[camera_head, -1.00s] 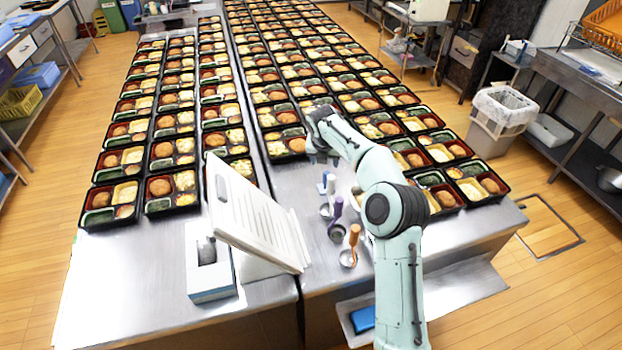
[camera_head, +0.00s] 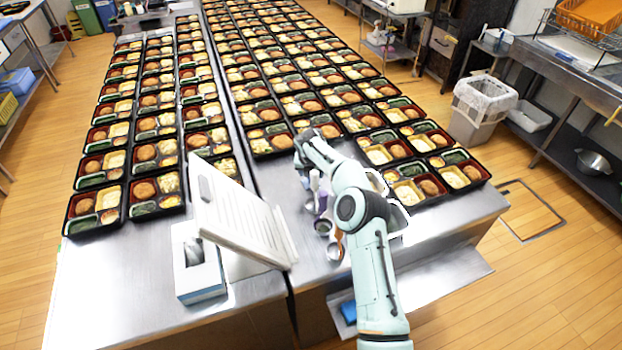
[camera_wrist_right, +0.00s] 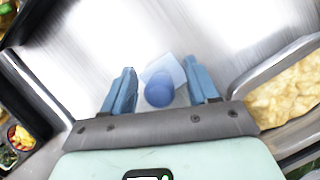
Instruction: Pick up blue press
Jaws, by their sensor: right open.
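The blue press is a round blue handle on a pale blue, see-through square plate. It stands between the two blue fingers of my right gripper (camera_wrist_right: 161,87) in the right wrist view, where the blue press (camera_wrist_right: 158,93) shows with a gap on either side. In the head view my right gripper (camera_head: 305,180) is low over the steel table, left of my arm. The blue press is mostly hidden by it there. My right gripper is open around the press. My left gripper is not in view.
A purple-handled scoop (camera_head: 322,205) and an orange-handled scoop (camera_head: 337,240) lie just in front of the gripper. A metal tray of yellow food (camera_wrist_right: 292,90) is close on the right in the wrist view. Bento trays fill the table behind. A white slanted stand (camera_head: 238,212) is left.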

